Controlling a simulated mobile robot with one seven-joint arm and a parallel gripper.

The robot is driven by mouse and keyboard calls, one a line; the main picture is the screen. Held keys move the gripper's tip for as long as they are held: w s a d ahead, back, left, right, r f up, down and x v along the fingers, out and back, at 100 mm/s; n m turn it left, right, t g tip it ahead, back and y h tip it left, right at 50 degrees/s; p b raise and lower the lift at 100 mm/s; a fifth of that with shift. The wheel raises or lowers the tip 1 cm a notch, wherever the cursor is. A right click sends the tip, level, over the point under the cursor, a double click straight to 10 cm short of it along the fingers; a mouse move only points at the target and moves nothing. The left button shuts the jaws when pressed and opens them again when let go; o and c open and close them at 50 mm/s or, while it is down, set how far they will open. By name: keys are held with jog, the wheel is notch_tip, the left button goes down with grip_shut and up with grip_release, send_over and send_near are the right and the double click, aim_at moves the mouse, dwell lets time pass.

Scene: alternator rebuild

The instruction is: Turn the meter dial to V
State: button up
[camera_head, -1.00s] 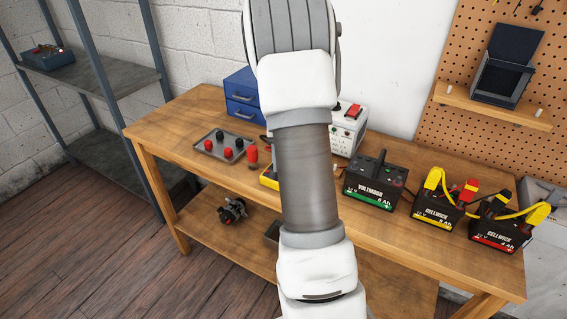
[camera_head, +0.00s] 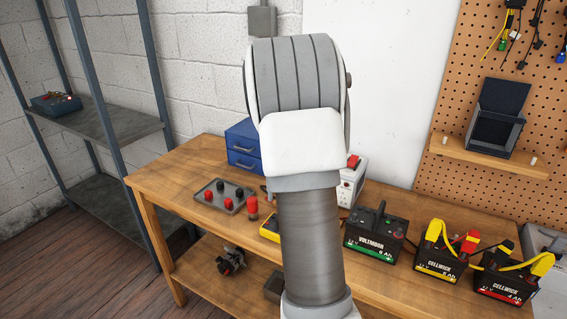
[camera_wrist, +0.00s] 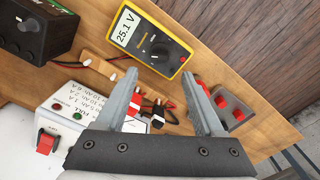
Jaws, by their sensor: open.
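The yellow meter (camera_wrist: 150,38) lies on the bench in the wrist view, its display reading what looks like 25.1 V. Its dark round dial (camera_wrist: 160,50) is on the face beside the display; its exact setting is too small to tell. My gripper (camera_wrist: 160,74) is open and empty, its fingertips just short of the meter's near edge in that view, the dial roughly in line with the gap. I cannot tell the height between them. In the head view the meter (camera_head: 268,229) is mostly hidden behind my arm, and my gripper is hidden there.
A white box with a red switch (camera_wrist: 47,141) and a black battery (camera_wrist: 35,28) are near the meter. Small leads and clips (camera_wrist: 150,110) lie between the fingers. A grey tray with red and black knobs (camera_head: 222,197) sits left.

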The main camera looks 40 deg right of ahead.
notch_tip(320, 180, up, 9)
jog(key=shift+p, duration=0.4)
jog(key=shift+r, duration=0.1)
jog(key=s+a+r+n+t, duration=0.25)
jog(key=s+a, duration=0.35)
jog(key=a, duration=0.5)
jog(key=s+a+r+n+t, duration=0.2)
jog(key=s+a+r+n, duration=0.15)
jog(key=s+a, duration=0.55)
jog(key=s+a+f+n+t, duration=0.1)
jog(key=s+a+f, duration=0.1)
jog(key=s+a, duration=0.2)
jog(key=a, duration=0.3)
jog(key=shift+s+f, duration=0.15)
jog(key=shift+s, duration=0.05)
